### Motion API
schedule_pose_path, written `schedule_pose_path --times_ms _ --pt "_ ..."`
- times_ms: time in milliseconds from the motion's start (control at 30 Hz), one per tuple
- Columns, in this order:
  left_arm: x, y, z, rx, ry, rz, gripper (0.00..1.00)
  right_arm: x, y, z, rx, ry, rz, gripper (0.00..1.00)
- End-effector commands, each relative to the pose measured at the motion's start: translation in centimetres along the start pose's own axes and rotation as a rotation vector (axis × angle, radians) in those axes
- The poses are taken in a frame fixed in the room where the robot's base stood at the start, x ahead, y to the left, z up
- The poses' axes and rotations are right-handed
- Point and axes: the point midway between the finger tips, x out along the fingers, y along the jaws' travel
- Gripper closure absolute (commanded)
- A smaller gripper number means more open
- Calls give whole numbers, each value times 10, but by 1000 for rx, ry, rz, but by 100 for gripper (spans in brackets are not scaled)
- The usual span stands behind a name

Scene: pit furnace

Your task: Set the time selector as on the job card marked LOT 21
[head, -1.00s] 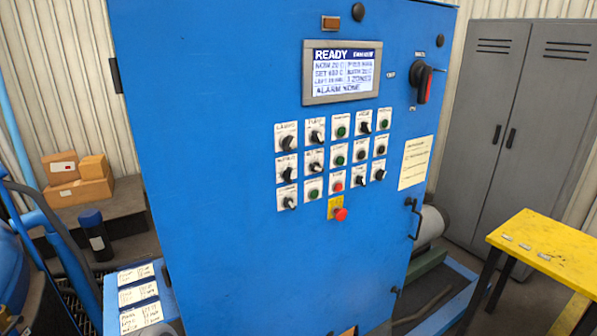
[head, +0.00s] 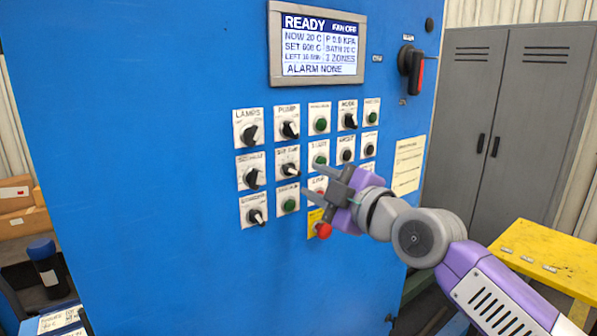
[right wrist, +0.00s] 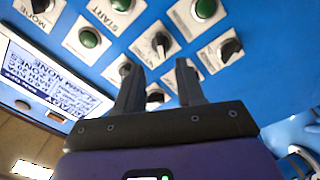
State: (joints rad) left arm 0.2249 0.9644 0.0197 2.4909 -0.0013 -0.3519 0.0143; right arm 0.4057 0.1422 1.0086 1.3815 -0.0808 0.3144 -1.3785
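A selector with a black and white handle (head: 289,170) sits in the second column, middle row of the blue panel; its label seems to begin with "SET" but is too blurred to read surely. It also shows in the right wrist view (right wrist: 160,44), ahead of the fingers. My right gripper (head: 315,181) is open and empty, in front of the panel, its fingers pointing left toward this selector, apparently without touching it. Its fingers also show in the right wrist view (right wrist: 158,66). White cards (head: 60,320) lie at the lower left, partly cut off; their lot marks are unreadable. My left gripper is out of view.
Other knobs and green buttons crowd close around, such as the left-column selector (head: 252,178). A red mushroom button (head: 323,230) is just below my right gripper. The display (head: 320,45) reads READY, ALARM NONE. A yellow table (head: 545,255) stands right.

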Motion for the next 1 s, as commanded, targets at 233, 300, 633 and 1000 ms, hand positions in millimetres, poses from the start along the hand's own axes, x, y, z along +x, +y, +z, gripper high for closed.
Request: schedule_pose_path --times_ms 233,300,633,1000 --pt "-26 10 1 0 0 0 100 32 2 -4 3 5 -3 62" --pt "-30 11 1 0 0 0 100 40 1 -4 2 6 -5 62" --pt "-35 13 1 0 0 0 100 61 -1 -1 4 2 -1 62" --pt "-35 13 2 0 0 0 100 62 -1 0 3 1 -1 71"
